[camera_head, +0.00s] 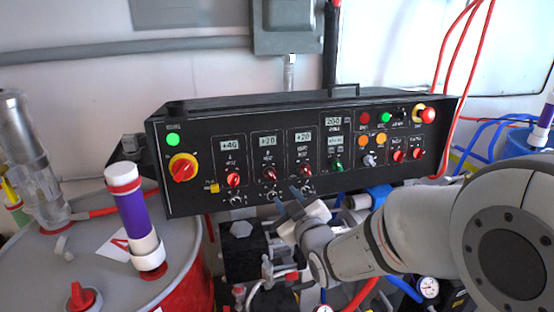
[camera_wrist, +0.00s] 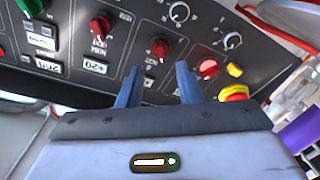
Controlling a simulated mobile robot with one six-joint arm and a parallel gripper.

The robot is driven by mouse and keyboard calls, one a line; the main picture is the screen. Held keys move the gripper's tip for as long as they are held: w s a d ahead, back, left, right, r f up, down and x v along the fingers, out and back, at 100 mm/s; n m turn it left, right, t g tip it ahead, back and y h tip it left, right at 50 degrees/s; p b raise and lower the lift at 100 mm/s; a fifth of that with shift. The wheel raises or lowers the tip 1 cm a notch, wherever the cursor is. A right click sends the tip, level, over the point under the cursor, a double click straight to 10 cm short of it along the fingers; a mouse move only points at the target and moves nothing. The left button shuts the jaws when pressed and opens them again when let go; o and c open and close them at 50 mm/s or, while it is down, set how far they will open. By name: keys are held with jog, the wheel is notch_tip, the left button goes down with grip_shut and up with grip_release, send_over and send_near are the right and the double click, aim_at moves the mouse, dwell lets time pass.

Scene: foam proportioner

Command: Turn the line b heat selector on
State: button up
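The line b heat selector (camera_head: 270,174) is a dark red knob on the black panel, under the middle-left "+20" display. In the wrist view the panel appears turned over, and this selector (camera_wrist: 160,48) lies just beyond the gap between my fingertips. It looks unlit, while the line A selector (camera_head: 233,179) beside it glows brighter red. My gripper (camera_head: 288,198) is in front of the lower panel, just below and right of the selector. In the wrist view my gripper (camera_wrist: 157,72) has its two blue fingers apart with nothing between them. Contact with the panel cannot be told.
The hose heat selector (camera_head: 305,170) is right of the line b one. A red-and-yellow main switch (camera_head: 183,167) is at the panel's left. A drum with a purple-and-white cylinder (camera_head: 134,215) stands front left.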

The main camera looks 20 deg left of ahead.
aim_at(273, 177)
jog(key=x, duration=0.2)
jog(key=p+x, duration=0.1)
jog(key=x, duration=0.2)
jog(key=r+p+x, duration=0.1)
jog(key=x, duration=0.2)
jog(key=shift+s+a, duration=0.2)
jog(key=shift+a, duration=0.05)
grip_shut()
